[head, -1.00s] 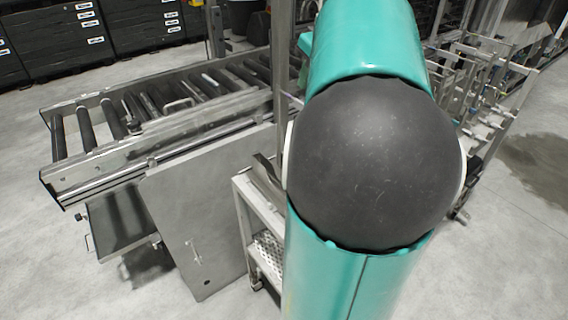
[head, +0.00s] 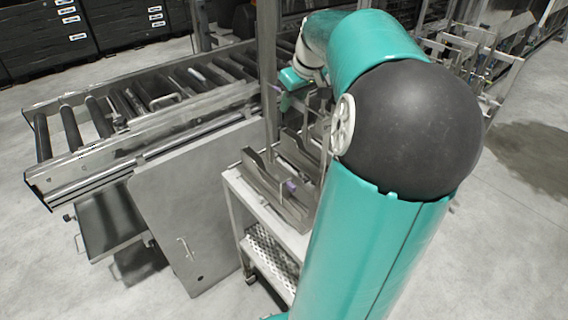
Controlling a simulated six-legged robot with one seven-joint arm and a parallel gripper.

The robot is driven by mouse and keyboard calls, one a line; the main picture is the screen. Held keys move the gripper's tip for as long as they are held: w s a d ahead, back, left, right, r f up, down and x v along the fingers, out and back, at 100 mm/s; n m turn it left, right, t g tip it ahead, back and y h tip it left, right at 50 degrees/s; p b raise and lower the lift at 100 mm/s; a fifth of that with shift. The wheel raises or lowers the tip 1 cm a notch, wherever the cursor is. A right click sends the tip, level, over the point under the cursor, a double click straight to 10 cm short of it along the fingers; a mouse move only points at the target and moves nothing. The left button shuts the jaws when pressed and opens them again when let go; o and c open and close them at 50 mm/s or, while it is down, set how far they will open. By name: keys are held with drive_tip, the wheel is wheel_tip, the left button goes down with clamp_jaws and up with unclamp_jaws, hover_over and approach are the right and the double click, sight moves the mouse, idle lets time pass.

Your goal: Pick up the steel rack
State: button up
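A grey steel rack with upright bent plates (head: 272,190) stands on the white top of a small cart, left of my arm. A small purple spot shows on it. Its right side is partly hidden by my arm. My arm bends over from the right, and its far end with my gripper (head: 290,98) is above and behind the rack, beside a tall steel post. The fingers are too small and hidden to tell whether they are open or shut. I see no contact between the gripper and the rack.
The white cart (head: 236,192) has a perforated lower shelf (head: 268,252). A roller conveyor (head: 150,105) with a steel side panel (head: 190,215) stands to the left. Black cabinets (head: 120,22) are at the back. Pipework (head: 480,65) stands at the back right. Grey floor is free at front left and right.

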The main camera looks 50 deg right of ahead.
drive_tip(key=shift+x, duration=1.05)
drive_tip(key=shift+r, duration=0.1)
drive_tip(key=shift+c, duration=0.4)
clamp_jaws()
drive_tip(key=shift+r, duration=0.1)
